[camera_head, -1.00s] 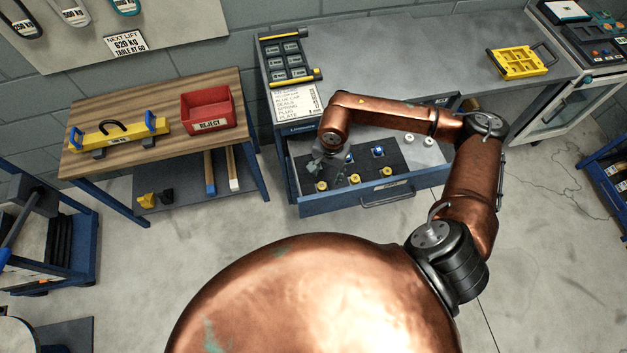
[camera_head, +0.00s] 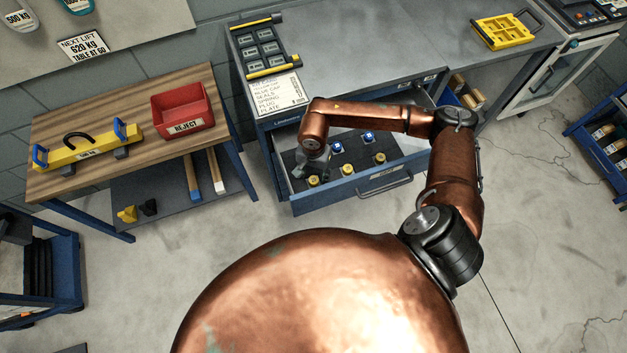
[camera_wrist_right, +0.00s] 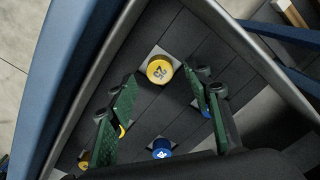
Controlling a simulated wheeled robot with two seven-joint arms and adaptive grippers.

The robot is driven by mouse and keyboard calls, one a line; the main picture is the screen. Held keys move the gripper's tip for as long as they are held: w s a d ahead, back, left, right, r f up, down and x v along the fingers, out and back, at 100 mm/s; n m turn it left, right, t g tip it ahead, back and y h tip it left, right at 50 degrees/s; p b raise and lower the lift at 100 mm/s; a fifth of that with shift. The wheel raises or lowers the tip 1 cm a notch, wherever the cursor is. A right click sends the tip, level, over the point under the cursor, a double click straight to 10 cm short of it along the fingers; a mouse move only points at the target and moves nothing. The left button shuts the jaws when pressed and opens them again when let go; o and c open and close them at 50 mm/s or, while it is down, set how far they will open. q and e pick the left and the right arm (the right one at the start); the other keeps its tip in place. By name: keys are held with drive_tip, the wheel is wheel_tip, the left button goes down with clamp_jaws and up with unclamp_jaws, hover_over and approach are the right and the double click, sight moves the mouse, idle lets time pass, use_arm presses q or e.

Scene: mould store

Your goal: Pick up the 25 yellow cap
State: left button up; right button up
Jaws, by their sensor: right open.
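The yellow cap marked 25 (camera_wrist_right: 160,69) sits on a pale square in the dark drawer insert, in the right wrist view. My right gripper (camera_wrist_right: 159,78) is open, with its two green-faced fingers apart on either side of the cap in that view. I see no contact. In the head view my right gripper (camera_head: 317,166) hangs over the left end of the open drawer (camera_head: 345,196), close above a yellow cap (camera_head: 313,181). Its number cannot be read there. My left gripper is not in view.
Other yellow caps (camera_head: 348,170) and blue caps (camera_head: 368,137) stand in the drawer, close to my right gripper. The drawer's side walls and front rim surround them. A bench with a red reject bin (camera_head: 183,110) stands to the left.

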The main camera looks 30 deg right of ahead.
sight(314, 181)
wheel_tip(314, 181, down, 3)
drive_tip(key=shift+r, duration=0.2)
drive_tip(key=shift+c, duration=0.2)
drive_tip(key=c, duration=0.9)
drive_tip(key=shift+o, duration=0.2)
drive_tip(key=shift+r, duration=0.1)
